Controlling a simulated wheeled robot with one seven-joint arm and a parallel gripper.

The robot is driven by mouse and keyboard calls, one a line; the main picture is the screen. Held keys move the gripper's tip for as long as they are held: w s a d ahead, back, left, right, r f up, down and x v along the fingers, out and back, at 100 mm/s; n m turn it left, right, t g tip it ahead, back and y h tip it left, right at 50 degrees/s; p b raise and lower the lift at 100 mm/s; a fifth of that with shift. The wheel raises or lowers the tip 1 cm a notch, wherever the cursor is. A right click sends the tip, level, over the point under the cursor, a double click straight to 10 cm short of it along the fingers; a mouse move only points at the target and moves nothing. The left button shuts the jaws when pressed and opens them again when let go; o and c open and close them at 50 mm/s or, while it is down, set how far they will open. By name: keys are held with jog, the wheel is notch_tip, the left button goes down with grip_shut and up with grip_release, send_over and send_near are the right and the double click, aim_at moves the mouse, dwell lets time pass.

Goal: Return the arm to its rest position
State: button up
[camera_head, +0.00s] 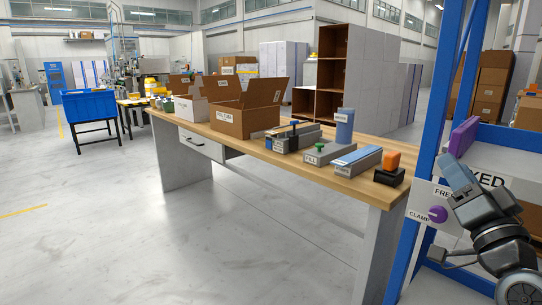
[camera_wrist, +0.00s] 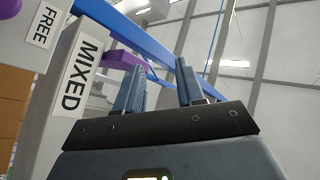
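My arm is at the right edge of the head view, raised beside the blue-framed station. My gripper (camera_head: 452,166) has blue fingers pointing up and left, just below a purple paddle in the picture. In the wrist view my gripper (camera_wrist: 160,76) is open, with a clear gap and nothing between its fingers. The purple paddle (camera_head: 463,137) is on the station; a purple part (camera_wrist: 120,59) shows behind the left finger in the wrist view. Whether they touch cannot be told. A purple knob (camera_head: 438,214) sits on the panel marked FREE and CLAMP.
A blue post (camera_head: 428,150) stands left of my arm. The MIXED label (camera_wrist: 76,75) is close by in the wrist view. A wooden table (camera_head: 345,184) holds an open carton (camera_head: 245,120) and several fixtures.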

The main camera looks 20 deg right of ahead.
jog(key=s+a+f+n+g+y, duration=0.2)
jog(key=s+a+f+n, duration=0.1)
jog(key=s+a+f, duration=0.6)
jog(key=s+a+f+n+g+y, duration=0.25)
jog(key=s+a+f, duration=0.4)
jog(key=f, duration=0.45)
jog(key=s+a+f+n+g+y, duration=0.1)
jog(key=s+a+n+y, duration=0.2)
jog(key=s, duration=0.5)
jog(key=s+a+f+n+g+y, duration=0.1)
jog(key=s+a+n, duration=0.1)
jog(key=s+a, duration=0.5)
notch_tip(320, 180, up, 15)
jog(key=s+d+p, duration=0.1)
jog(key=p, duration=1.4)
jog(key=shift+s+d, duration=0.15)
jog(key=shift+s, duration=0.15)
